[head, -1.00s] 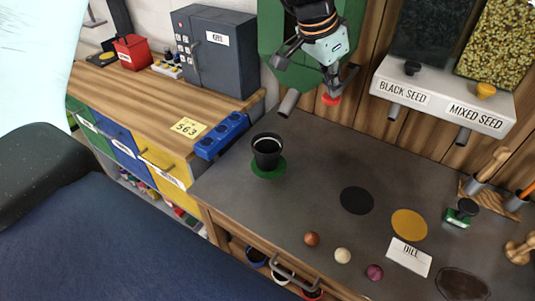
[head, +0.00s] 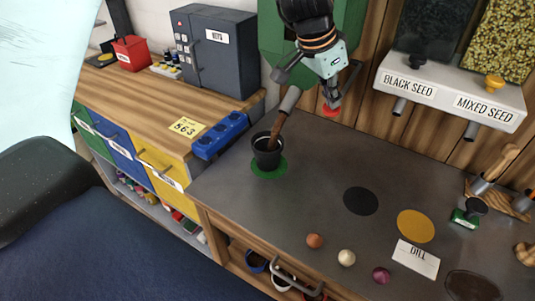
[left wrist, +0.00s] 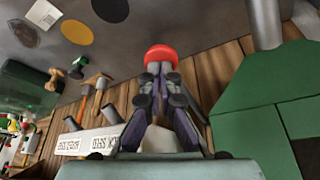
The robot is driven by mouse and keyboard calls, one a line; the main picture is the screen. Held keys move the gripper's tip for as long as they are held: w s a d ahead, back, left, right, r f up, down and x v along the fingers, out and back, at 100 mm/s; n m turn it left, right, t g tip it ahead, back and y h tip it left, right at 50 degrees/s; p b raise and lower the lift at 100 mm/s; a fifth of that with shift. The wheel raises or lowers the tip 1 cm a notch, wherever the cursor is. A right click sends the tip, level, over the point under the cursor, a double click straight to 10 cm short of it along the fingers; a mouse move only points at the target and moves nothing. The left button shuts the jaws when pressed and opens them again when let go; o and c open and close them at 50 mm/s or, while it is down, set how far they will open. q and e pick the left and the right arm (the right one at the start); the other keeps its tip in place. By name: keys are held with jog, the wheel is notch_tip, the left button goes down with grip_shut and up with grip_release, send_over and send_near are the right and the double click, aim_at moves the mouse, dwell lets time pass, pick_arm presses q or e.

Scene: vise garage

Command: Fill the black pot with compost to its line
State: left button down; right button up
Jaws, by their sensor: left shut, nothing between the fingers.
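The black pot (head: 266,155) stands upright on a green disc (head: 283,168) on the grey bench. Brown compost (head: 276,128) pours in a stream from the grey spout (head: 290,99) of the green dispenser (head: 271,35) into the pot. The fill level and the pot's line cannot be made out. My left gripper (head: 331,103) is shut and empty, with its fingertips at the red button (head: 331,111) right of the spout. The left wrist view shows the red button (left wrist: 161,55) against the closed fingertips. My right gripper is not in view.
A white shelf (head: 455,92) with black-seed and mixed-seed spouts is on the right wall. Black (head: 361,201) and yellow (head: 416,226) discs, several small balls and a card (head: 416,259) lie on the bench. A blue tray (head: 221,136) sits to the left. Mid-bench is clear.

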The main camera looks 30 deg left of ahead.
pick_arm(q)
jog(key=shift+f, duration=0.45)
jog(key=shift+s+r, duration=0.1)
jog(key=shift+r+p, duration=2.5)
jog(key=shift+r, duration=0.7)
jog(key=shift+f, duration=0.15)
jog(key=shift+f+b, duration=2.55)
jog(key=shift+f, duration=0.55)
jog(key=shift+r, duration=0.1)
jog(key=shift+r+p, duration=2.65)
jog(key=shift+r, duration=0.55)
